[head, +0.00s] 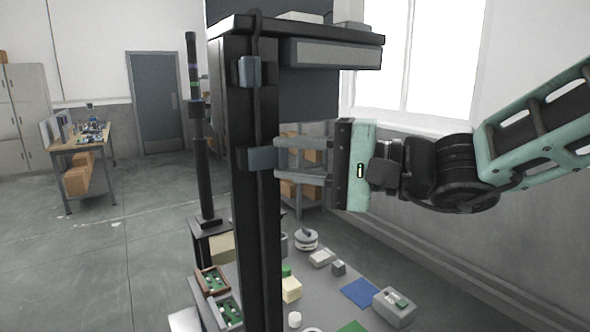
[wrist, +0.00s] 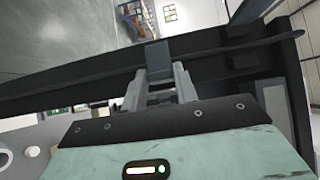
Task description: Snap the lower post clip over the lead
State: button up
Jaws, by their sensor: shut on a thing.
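The dark column post (head: 241,200) stands upright in the middle of the head view. The black lead (head: 257,105) runs down its face, and the wrist view shows the lead (wrist: 215,48) along the post. The lower post clip (head: 262,158) is a blue-grey block at mid-height. It also shows in the wrist view (wrist: 157,56), lying across the lead's line; I cannot tell whether it is snapped. My gripper (head: 278,158) comes from the right with its fingers shut on the lower clip. The fingers (wrist: 161,84) partly hide it. The upper clip (head: 249,71) sits higher on the post.
A black desktop (head: 300,30) with a drawer box tops the post. Below is a grey bench (head: 255,275) with green boards, a blue mat (head: 360,293), a grey box (head: 394,308) and small parts. A thin dark pole (head: 203,170) stands to the left. Open floor lies farther left.

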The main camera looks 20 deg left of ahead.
jog(key=o, duration=1)
jog(key=shift+d, duration=0.1)
jog(key=d+b, duration=0.2)
jog(key=d, duration=0.3)
jog(key=d+b, duration=0.2)
jog(key=d, duration=0.4)
jog(key=d+b, duration=0.3)
jog(key=d, duration=0.3)
jog(key=shift+s+d, duration=0.15)
jog(key=shift+s, duration=0.1)
